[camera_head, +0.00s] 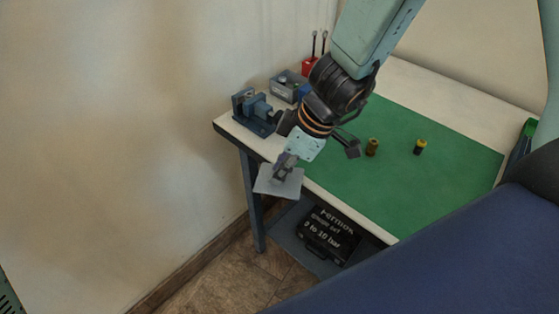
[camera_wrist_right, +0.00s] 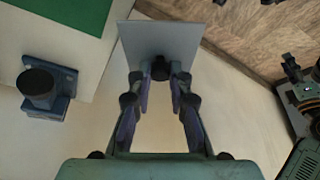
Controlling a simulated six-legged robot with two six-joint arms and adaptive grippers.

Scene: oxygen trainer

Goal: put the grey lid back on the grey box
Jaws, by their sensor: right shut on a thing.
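My right gripper (camera_head: 282,171) is shut on the grey lid (camera_head: 279,185), a thin flat square plate. In the wrist view the fingers close around the lid's dark knob (camera_wrist_right: 160,68), and the plate (camera_wrist_right: 160,38) lies beyond it. The lid is in the air off the bench's front left edge, slightly tilted in the head view. The grey box (camera_head: 284,91) stands at the back of the bench with its top open and small items inside. My right wrist and arm are beside it and hide part of the bench. My left gripper is not in view.
A blue-grey vise (camera_head: 252,106) stands at the bench's left corner, near the box. A red holder (camera_head: 309,66) stands behind. Two small cylinders (camera_head: 372,147) (camera_head: 420,147) stand on the green mat (camera_head: 440,185). A black case (camera_head: 328,235) sits on the lower shelf.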

